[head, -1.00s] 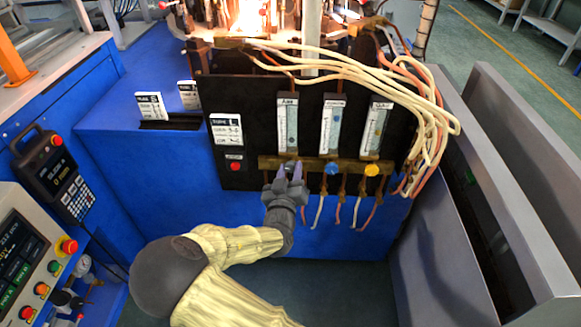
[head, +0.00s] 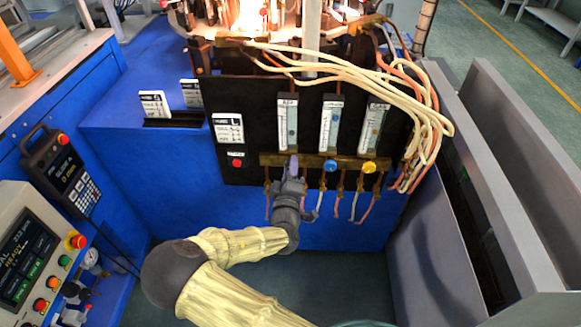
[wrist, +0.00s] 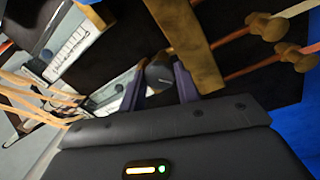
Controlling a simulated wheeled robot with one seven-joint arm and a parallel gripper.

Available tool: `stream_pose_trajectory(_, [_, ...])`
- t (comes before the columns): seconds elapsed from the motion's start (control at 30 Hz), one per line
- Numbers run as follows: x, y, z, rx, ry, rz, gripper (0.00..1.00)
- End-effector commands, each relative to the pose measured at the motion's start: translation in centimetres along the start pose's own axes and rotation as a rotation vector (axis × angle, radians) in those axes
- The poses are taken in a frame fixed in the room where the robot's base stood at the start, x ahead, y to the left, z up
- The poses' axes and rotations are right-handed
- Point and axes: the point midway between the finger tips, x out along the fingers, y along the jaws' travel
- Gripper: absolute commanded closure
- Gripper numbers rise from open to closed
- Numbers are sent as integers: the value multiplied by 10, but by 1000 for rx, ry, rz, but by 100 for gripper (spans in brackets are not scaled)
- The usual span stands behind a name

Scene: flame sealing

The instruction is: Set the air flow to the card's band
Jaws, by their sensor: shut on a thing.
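The air flowmeter (head: 287,122) is the left of three upright tubes on the black panel. Its float and scale are too small to read. My gripper (head: 291,168) is at the brass bar below this tube, and hides the air knob in the head view. In the wrist view the dark grey air knob (wrist: 158,76) sits between the two purple fingers of my gripper (wrist: 160,86), which is shut on it. The card (head: 228,128) is on the panel's left side; its large letter looks like L, and its smaller print is unreadable.
A blue knob (head: 331,165) and a yellow knob (head: 369,166) sit close to the right on the brass bar (head: 310,161). A red button (head: 237,162) is under the card. Pale hoses (head: 425,110) loop over the panel's right side. A grey cabinet (head: 490,190) stands at right.

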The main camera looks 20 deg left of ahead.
Motion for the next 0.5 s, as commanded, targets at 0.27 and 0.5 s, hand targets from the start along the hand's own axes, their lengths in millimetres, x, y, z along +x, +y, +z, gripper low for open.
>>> stream_pose_trajectory(0.27, [0, 0, -1, -44, 8, 0, 91])
stream_pose_trajectory(0.5, [0, 0, -1, -44, 8, 0, 91])
